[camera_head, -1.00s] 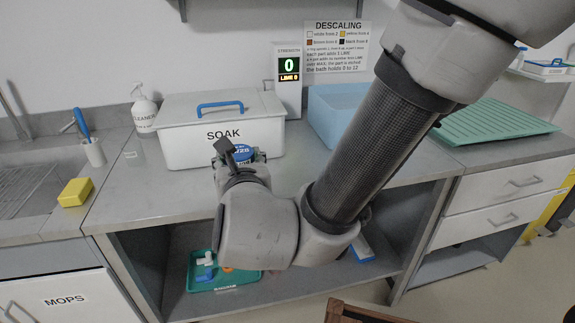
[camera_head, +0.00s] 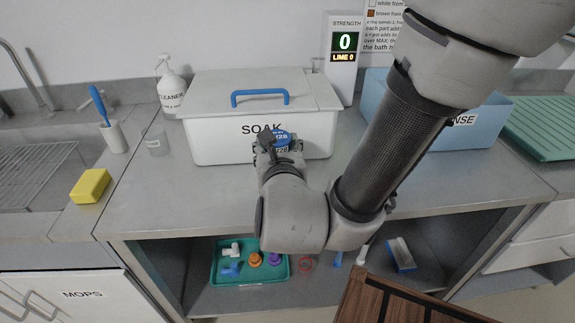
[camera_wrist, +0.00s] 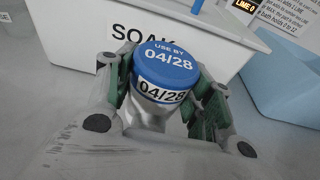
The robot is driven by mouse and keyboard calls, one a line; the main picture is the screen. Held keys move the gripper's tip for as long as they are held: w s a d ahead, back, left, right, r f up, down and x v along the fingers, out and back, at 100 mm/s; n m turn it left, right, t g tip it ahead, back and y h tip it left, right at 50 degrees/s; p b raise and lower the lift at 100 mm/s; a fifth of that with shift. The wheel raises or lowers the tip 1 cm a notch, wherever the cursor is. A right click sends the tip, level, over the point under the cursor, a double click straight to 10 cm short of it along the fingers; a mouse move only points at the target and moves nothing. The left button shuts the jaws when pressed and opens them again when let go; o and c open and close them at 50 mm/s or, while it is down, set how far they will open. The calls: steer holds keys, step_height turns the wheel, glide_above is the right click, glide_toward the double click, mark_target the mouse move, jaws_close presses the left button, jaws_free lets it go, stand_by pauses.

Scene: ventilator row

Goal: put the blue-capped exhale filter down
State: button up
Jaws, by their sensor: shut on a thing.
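The blue-capped exhale filter (camera_wrist: 165,70) is between the fingers of my gripper (camera_wrist: 165,98) in the wrist view. Its blue cap reads "USE BY 04/28", and a label on its side repeats 04/28. Its lower body is grey and partly hidden by my gripper. In the head view my gripper (camera_head: 279,146) holds the filter (camera_head: 283,138) in front of the white SOAK box (camera_head: 205,140), above the grey counter (camera_head: 170,205). I cannot tell whether the filter's base touches the counter.
A blue RINSE bin (camera_head: 480,125) stands right of the SOAK box. A cleaner bottle (camera_head: 171,92), a clear cup (camera_head: 157,143) and a yellow sponge (camera_head: 91,186) are to the left. A teal tray (camera_head: 216,275) with small parts sits on the lower shelf. The counter's left front is clear.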

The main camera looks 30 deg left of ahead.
steer(key=shift+f, duration=2.2)
steer(key=shift+f, duration=0.1)
steer(key=o, duration=1)
